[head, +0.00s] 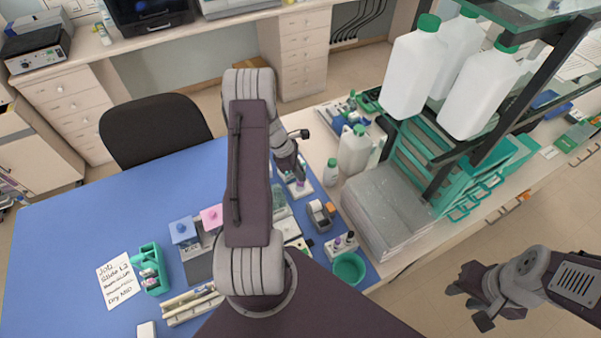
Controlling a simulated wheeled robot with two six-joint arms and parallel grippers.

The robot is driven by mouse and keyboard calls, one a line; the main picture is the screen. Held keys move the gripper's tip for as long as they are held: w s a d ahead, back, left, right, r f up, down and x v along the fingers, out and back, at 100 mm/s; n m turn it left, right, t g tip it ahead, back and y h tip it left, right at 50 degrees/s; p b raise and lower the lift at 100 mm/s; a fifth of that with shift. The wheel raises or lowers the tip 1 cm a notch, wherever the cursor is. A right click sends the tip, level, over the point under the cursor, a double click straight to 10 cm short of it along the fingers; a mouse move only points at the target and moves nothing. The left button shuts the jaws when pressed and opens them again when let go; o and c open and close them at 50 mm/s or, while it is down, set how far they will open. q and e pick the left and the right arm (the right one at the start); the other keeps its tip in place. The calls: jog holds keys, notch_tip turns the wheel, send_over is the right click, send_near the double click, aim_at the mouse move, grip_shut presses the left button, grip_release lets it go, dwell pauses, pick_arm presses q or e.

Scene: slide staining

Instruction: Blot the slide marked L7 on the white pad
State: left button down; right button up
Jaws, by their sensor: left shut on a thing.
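My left gripper (298,174) is at the far side of the blue mat, beyond my arm. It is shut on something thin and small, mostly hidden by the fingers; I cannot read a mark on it. Just below the fingertips is a small white pad-like piece (303,190) with a purplish patch; I cannot tell whether the held thing touches it. My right gripper (468,303) hangs empty over the floor at the right, fingers apart. A handwritten note (119,281) on the mat names a slide; its digit is hard to read.
A bottle (331,172) and shelf are at right. The mat's left is clear.

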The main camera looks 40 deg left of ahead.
pick_arm(q)
jog(key=shift+f+b, duration=0.35)
jog(key=shift+f, duration=0.15)
dwell(0.8)
jog(key=shift+s+d+f, duration=0.1)
jog(key=shift+f, duration=0.05)
dwell(2.5)
notch_tip(320, 180, up, 6)
jog(key=p, duration=0.5)
jog(key=shift+r+p, duration=0.2)
jog(key=shift+p, duration=0.15)
jog(key=shift+f, duration=0.1)
